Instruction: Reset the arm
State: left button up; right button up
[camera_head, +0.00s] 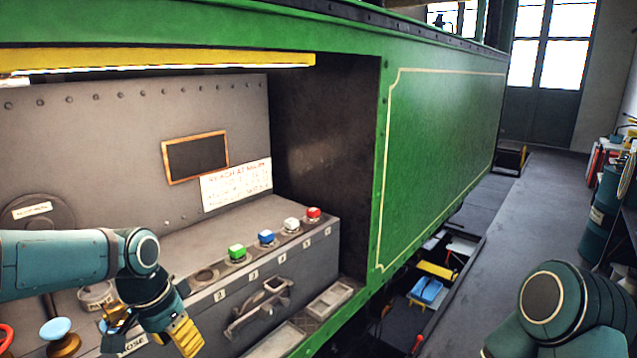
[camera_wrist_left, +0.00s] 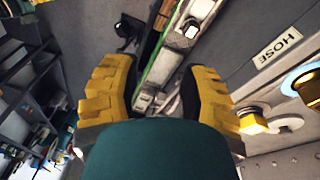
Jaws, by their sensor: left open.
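My left gripper (camera_head: 182,333) hangs in front of the grey workbench at the lower left of the head view, its yellow fingers pointing down. In the left wrist view the two ribbed yellow fingers stand wide apart, and the gripper (camera_wrist_left: 160,88) is open with nothing held between them. A HOSE label (camera_wrist_left: 278,48) is to the right of the fingers there. My right arm (camera_head: 560,305) shows at the lower right of the head view, but its gripper is out of the picture.
A blue round knob (camera_head: 56,328) is near my left forearm. The green tram side (camera_head: 440,150) runs back to the right, beside clear floor (camera_head: 520,215).

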pick_arm(q)
jog(key=w+d+f+n+h+b, duration=0.15)
jog(key=d+f, duration=0.25)
jog(key=f, duration=0.8)
jog(key=s+d+f+n+b, duration=0.1)
jog(key=s+d+f+n, duration=0.1)
jog(key=f, duration=0.7)
jog(key=s+d+f+n+b, duration=0.1)
jog(key=s+d+f, duration=0.3)
jog(key=f, duration=0.5)
jog(key=s+d+f+n+b, duration=0.2)
jog(key=s+f, duration=0.4)
jog(key=f, duration=0.3)
jog(key=shift+s+d+n+t+h+b, duration=0.2)
jog(key=shift+d+n+t+h+b, duration=0.2)
jog(key=shift+d, duration=0.5)
jog(key=shift+a, duration=0.1)
